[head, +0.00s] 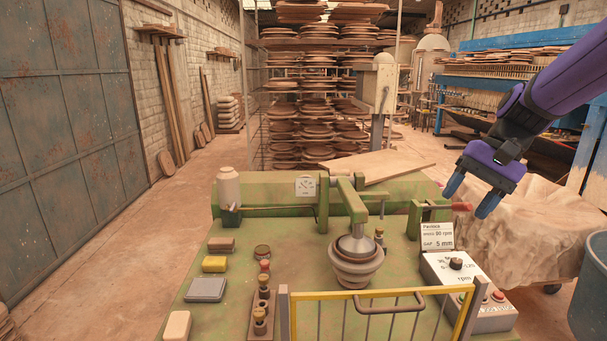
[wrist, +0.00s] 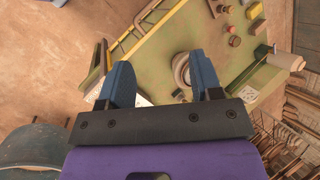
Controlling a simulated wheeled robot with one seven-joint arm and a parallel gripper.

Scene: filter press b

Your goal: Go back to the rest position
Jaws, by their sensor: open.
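My gripper (head: 471,196) has two blue fingers on a dark and purple wrist. It hangs in the air at the right side of the green machine table (head: 310,262), above the area of the cloth-covered heap. In the wrist view my gripper (wrist: 152,88) shows its two fingers apart, with nothing between them. The wrist view looks down on the green table with its yellow guard rail. My arm reaches in from the upper right of the head view.
On the table stand a grey stacked bowl form (head: 356,262), a control box (head: 468,290) with a knob, a white card (head: 437,237) and a yellow guard rail (head: 380,293). A draped cloth (head: 540,225) and a blue bin (head: 590,290) are at right. Floor at left is clear.

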